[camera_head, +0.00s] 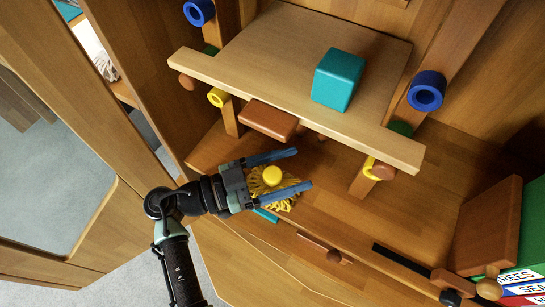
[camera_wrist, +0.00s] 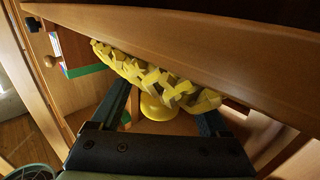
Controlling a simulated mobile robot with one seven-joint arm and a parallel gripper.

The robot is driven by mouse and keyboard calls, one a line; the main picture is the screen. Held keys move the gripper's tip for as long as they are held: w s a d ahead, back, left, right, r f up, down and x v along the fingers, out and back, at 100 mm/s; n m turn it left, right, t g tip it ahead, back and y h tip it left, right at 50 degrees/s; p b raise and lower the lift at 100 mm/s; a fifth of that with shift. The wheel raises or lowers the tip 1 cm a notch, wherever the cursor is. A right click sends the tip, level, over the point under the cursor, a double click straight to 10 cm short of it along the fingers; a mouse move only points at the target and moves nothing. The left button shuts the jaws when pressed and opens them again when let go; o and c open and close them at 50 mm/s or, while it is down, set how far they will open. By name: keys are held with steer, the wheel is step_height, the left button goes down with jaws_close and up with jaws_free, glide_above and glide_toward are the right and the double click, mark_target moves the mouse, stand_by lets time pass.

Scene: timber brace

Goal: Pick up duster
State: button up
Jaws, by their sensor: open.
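The duster (camera_head: 272,177) has a round yellow knob and a fringe of yellow strands. It lies on the lower wooden shelf (camera_head: 410,215), under the light upper board. My gripper (camera_head: 301,170) reaches in from the left in the head view, its two blue fingers spread on either side of the knob. In the wrist view, the yellow strands (camera_wrist: 160,80) run across beyond the knob (camera_wrist: 155,107), which sits between the fingers. The jaws are open. I cannot tell whether a finger touches the duster.
The light upper board (camera_head: 265,85) overhangs close by and carries a teal block (camera_head: 337,80). A brown block (camera_head: 268,119) is at its front edge. Blue rings (camera_head: 427,91) and wooden posts flank it. Books (camera_head: 520,250) stand at right. The lower shelf right of the duster is largely clear.

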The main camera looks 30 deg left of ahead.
mark_target(287, 179)
jaws_close()
stand_by(0.3)
step_height(287, 179, up, 10)
steer(key=p, duration=0.3)
steer(key=c, duration=0.6)
jaws_free()
jaws_close()
steer(key=shift+s, duration=0.1)
